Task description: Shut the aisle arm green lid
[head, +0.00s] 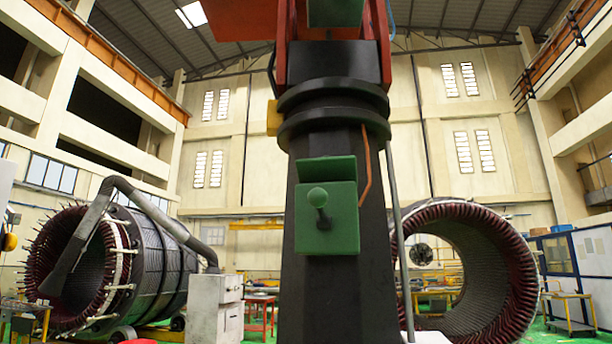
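A green box (345,225) is fixed to the front of a dark column in the middle of the head view. Its green lid (340,168) stands open at the box's top edge, tilted up. A lever (322,215) with a green ball knob (317,198) sticks out from the front of the box. Neither of my grippers is in view.
The dark column (320,290) carries a red machine arm (245,18) at the top. A large stator (150,265) lies at left beside a pale cabinet (213,310). Another ring-shaped stator (510,270) stands at right, behind the column. Nothing visible blocks the front of the box.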

